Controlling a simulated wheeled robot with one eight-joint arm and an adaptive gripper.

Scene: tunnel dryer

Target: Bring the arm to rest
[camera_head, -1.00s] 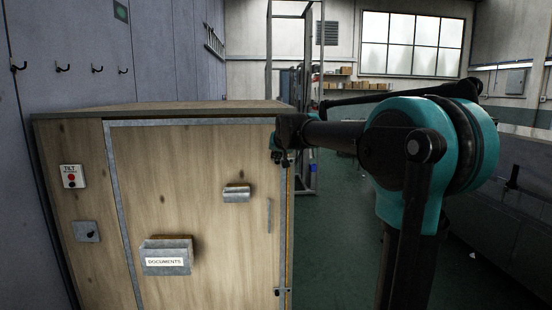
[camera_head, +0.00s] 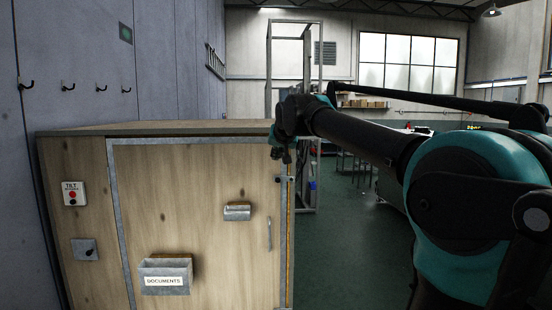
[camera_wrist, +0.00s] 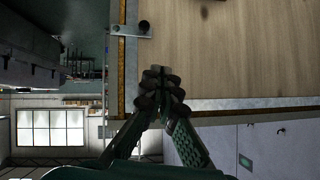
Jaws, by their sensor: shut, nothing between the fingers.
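My gripper (camera_wrist: 162,88) shows in the wrist view with its fingertips together and nothing between them. That view is turned on its side or upside down, with the wooden crate face behind the fingers. In the head view my gripper (camera_head: 284,152) is small and dark, in front of the upper right corner of the wooden crate (camera_head: 200,185). My arm stretches from the right side of the picture to that corner. I cannot tell whether the gripper touches the crate.
A blue-grey wall with hooks (camera_head: 68,86) stands at left. Green floor (camera_head: 345,260) is open right of the crate. A metal frame (camera_head: 312,60) stands behind.

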